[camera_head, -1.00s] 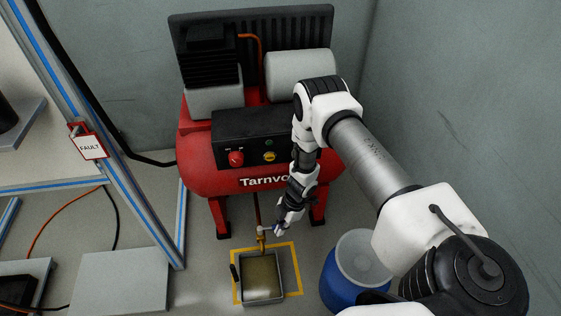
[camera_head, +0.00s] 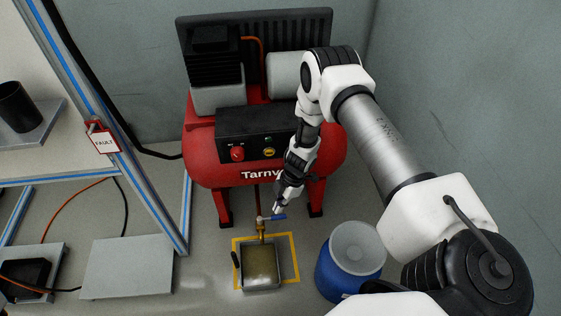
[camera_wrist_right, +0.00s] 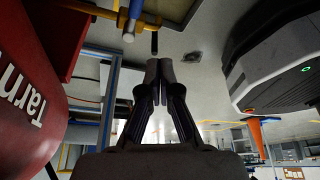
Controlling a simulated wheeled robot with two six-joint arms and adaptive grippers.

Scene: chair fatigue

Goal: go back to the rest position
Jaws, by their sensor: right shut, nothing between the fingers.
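My right arm reaches in from the right in the head view. My right gripper (camera_head: 277,209) hangs just above the blue valve handle (camera_head: 274,217), in front of the red compressor (camera_head: 208,165). In the right wrist view the fingers (camera_wrist_right: 160,68) are together with nothing between them, apart from the brass drain valve and its blue handle (camera_wrist_right: 135,10) at the top. The handle points sideways to the right in the head view. My left gripper is out of view.
A drain pan (camera_head: 262,270) with murky liquid stands below the valve inside a yellow floor marking (camera_head: 294,262). A blue drum (camera_head: 345,275) stands to its right. A framed structure with a red FAULT tag (camera_head: 103,141) is on the left. Grey walls close the back and right.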

